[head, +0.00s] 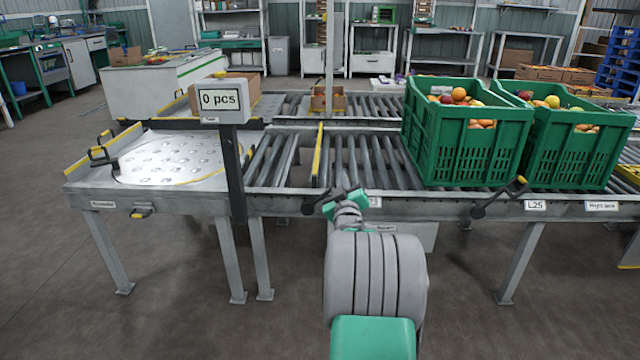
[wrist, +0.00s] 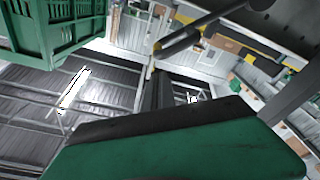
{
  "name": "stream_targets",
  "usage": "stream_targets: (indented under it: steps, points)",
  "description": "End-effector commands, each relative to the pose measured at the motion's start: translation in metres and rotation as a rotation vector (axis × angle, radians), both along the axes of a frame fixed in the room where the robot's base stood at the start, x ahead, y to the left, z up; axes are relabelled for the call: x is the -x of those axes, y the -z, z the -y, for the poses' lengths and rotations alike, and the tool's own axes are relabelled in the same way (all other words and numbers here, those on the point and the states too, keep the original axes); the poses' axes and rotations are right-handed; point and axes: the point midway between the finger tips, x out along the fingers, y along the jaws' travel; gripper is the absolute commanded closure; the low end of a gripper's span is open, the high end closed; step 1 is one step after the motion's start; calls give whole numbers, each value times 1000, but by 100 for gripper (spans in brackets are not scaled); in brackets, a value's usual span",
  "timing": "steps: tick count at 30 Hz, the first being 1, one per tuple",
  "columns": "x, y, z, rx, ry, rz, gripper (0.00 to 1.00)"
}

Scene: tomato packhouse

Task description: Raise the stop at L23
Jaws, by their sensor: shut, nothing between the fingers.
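My gripper (head: 343,202) is at the front rail of the roller conveyor, with its fingers shut and empty. A black lever (head: 311,207) sticks out from the rail just left of the fingers. My gripper partly covers that lever and a white label (head: 375,202), of which only the end, like a "3", shows. Contact between fingers and lever cannot be told. A yellow-edged stop bar (head: 318,152) lies across the rollers above this lever; whether it stands proud of them is unclear. In the wrist view, a green and black part of my gripper fills the bottom.
A second lever with a yellow knob (head: 500,196) is beside the L25 label (head: 535,205). The rollers between bar and crates are clear.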

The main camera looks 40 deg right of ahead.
Motion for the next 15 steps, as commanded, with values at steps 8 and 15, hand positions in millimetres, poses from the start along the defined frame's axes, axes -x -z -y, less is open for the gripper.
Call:
stream_targets:
  steps: [8, 15]
  points:
    - [43, -11, -39, 5, -1, 8, 100]
    - [71, -4, -61, 7, 0, 10, 100]
